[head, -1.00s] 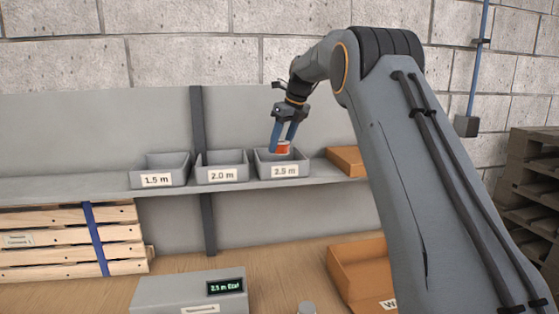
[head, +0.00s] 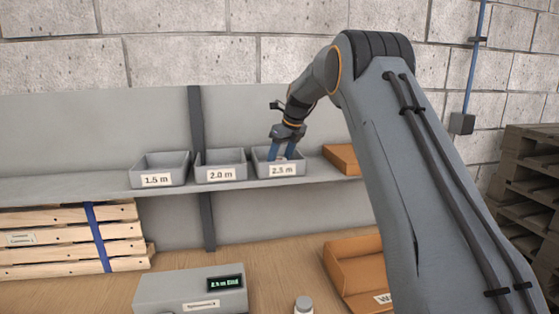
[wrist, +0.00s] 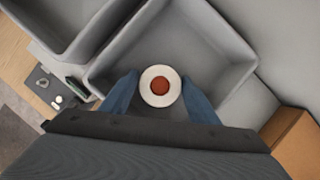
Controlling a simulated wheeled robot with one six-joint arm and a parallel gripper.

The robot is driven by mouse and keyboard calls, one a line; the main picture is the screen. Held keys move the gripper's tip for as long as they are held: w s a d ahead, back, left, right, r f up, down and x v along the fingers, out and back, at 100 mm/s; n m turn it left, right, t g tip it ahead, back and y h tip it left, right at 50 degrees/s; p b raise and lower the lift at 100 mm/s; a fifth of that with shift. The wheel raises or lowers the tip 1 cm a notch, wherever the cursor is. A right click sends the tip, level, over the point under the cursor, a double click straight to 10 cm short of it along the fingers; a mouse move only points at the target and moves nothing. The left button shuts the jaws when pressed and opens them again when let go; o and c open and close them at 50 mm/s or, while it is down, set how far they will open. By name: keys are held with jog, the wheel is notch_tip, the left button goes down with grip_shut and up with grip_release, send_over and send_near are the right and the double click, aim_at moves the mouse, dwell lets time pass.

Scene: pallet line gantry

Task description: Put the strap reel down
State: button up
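The strap reel (wrist: 160,86) shows in the wrist view as a pale disc with a red-brown centre. It is between the two blue fingers of my gripper (wrist: 160,92), which appear to touch its sides. In the head view my gripper (head: 281,152) points down with its fingers inside the grey bin labelled 2.5 m (head: 283,170). The bin's front wall hides the reel there. The bin also shows in the wrist view (wrist: 228,40). I cannot tell whether the reel touches the bin floor.
Bins labelled 2.0 m (head: 221,175) and 1.5 m (head: 158,180) stand to the left on the same shelf (head: 70,188). An orange-brown box (head: 343,158) stands close on the right. Below are a display unit (head: 190,294) and an open cardboard box (head: 350,265).

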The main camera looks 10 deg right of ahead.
jog(key=shift+o, duration=0.6)
jog(key=shift+r, duration=0.25)
jog(key=b+v, duration=0.5)
jog(key=v, duration=0.6)
jog(key=shift+s+r, duration=0.15)
jog(key=shift+r, duration=0.25)
jog(key=shift+d, duration=0.1)
